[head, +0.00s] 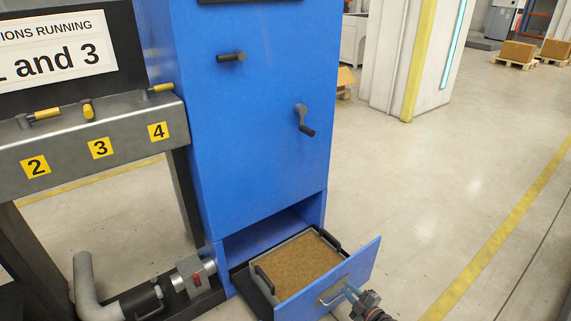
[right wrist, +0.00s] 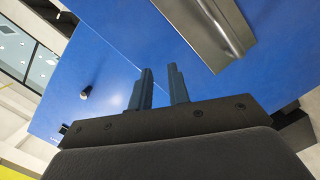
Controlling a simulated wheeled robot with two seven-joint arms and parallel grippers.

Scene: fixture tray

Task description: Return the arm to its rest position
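My right gripper (head: 348,291) is at the lower right in the head view, close to the front of the pulled-out blue drawer (head: 361,264) and its metal handle (head: 331,293). In the right wrist view its two dark fingers (right wrist: 162,88) stand apart with an empty gap between them. A metal handle (right wrist: 207,30) shows beyond the fingertips at the upper right there, not between them. My left gripper is in neither view.
The open drawer holds a tray with black handles and a brown granular top (head: 298,268). A blue cabinet (head: 262,120) with black-gripped handles rises above it. A numbered grey valve panel (head: 70,150) stands at left. The floor (head: 450,190) at right is clear.

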